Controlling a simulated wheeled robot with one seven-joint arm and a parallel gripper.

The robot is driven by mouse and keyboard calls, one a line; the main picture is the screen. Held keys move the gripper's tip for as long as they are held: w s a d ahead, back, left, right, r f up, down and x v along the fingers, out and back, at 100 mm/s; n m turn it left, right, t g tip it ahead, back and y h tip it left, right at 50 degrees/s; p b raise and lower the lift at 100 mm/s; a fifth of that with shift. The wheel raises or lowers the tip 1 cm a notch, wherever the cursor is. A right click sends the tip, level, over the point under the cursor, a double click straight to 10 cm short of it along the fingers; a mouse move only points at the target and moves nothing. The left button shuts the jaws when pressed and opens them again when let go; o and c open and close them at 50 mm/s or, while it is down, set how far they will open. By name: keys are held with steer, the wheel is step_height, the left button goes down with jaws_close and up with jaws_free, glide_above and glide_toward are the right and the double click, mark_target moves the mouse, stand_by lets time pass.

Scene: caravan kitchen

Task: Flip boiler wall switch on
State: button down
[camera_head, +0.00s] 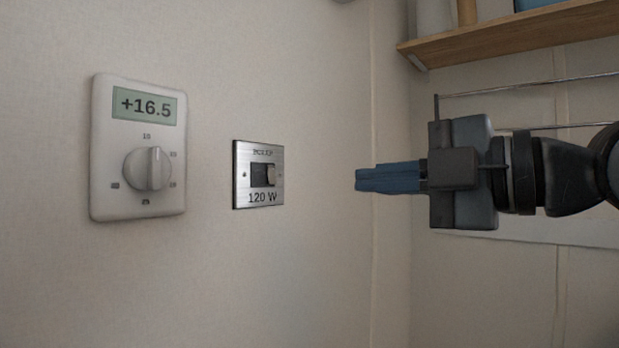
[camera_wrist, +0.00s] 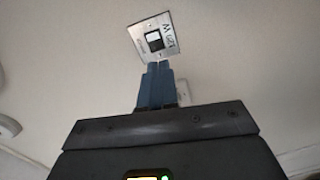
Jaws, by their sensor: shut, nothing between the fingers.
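The boiler wall switch is a square metal plate (camera_head: 241,176) on the wall, marked "120 W", with a rocker (camera_head: 271,176) in a dark opening at its middle. In the wrist view the plate (camera_wrist: 138,30) lies just beyond the fingertips (camera_wrist: 158,66), turned at an angle. The head view shows open space between fingertips and plate.
A white thermostat (camera_head: 109,200) with a knob and a "+16.5" display is on the wall to the left of the switch. A wooden shelf (camera_head: 500,36) and metal rails (camera_head: 535,88) are at the upper right. The wall below the switch is clear.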

mark_target(274, 182)
steer(key=shift+s+d+r+n+g+h, duration=0.1)
steer(key=shift+d+r+n+g+h, duration=0.1)
steer(key=shift+r+n, duration=0.25)
steer(key=shift+s+d+r+n+g+h, duration=0.1)
steer(key=shift+d+r+n+g, duration=0.1)
steer(key=shift+r+n, duration=0.25)
steer(key=p+x, duration=0.3)
steer(key=x, duration=1.1)
steer(key=shift+a, duration=0.1)
